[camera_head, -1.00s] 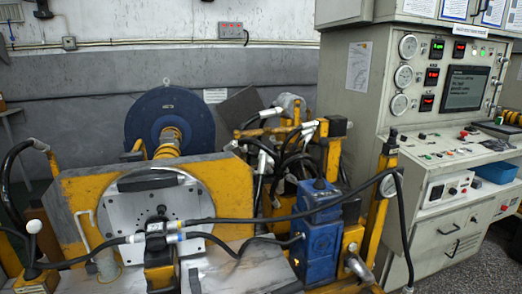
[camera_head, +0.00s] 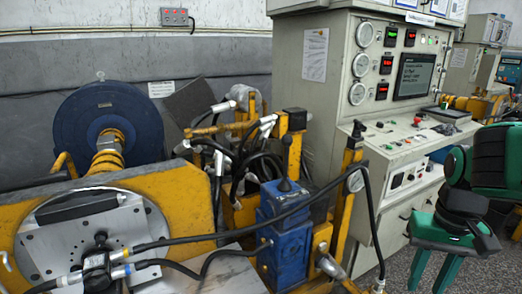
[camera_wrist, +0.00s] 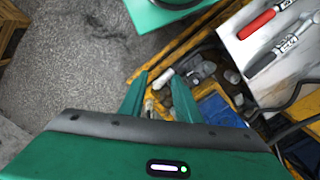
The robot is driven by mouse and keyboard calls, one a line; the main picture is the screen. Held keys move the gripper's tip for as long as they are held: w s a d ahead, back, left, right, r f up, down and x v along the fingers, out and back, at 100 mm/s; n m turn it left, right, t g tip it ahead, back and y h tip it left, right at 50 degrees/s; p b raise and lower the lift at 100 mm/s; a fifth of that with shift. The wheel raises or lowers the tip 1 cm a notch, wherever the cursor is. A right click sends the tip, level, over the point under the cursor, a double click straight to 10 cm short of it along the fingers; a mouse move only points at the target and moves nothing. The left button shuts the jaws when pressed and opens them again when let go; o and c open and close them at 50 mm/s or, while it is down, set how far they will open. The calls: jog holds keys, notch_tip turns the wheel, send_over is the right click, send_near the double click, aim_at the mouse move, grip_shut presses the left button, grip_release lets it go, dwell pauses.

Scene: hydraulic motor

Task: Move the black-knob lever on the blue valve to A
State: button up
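The blue valve (camera_head: 285,240) stands upright at the centre of the head view, with the black-knob lever (camera_head: 285,186) on its top. The letter A cannot be made out. My gripper (camera_head: 434,268) is at the right of the head view, apart from the valve, its green fingers pointing down. In the wrist view my gripper (camera_wrist: 158,88) has its two fingers apart with nothing held between them. A blue part (camera_wrist: 215,112) lies just right of the fingers there; I cannot tell whether it is the valve. The lever cannot be made out in that view.
A black hose (camera_head: 225,237) runs across in front of the valve. A yellow post (camera_head: 345,205) with a gauge stands right of it. The grey control console (camera_head: 320,110) is behind. Grey floor is open at the wrist view's left.

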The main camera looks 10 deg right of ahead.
jog(key=w+d+f+n+t+h, duration=0.1)
jog(key=w+n+t+h, duration=0.2)
jog(key=w, duration=1)
jog(key=n+t+y, duration=0.5)
jog(key=t, duration=0.9)
send_near(287, 154)
jog(key=w+f, duration=0.2)
jog(key=w, duration=0.1)
jog(key=shift+w+a+r+t, duration=0.35)
jog(key=shift+w+r+t, duration=0.15)
jog(key=shift+w+t, duration=0.1)
jog(key=w, duration=1)
jog(key=shift+w+a, duration=0.25)
jog(key=shift+a, duration=0.2)
grip_shut()
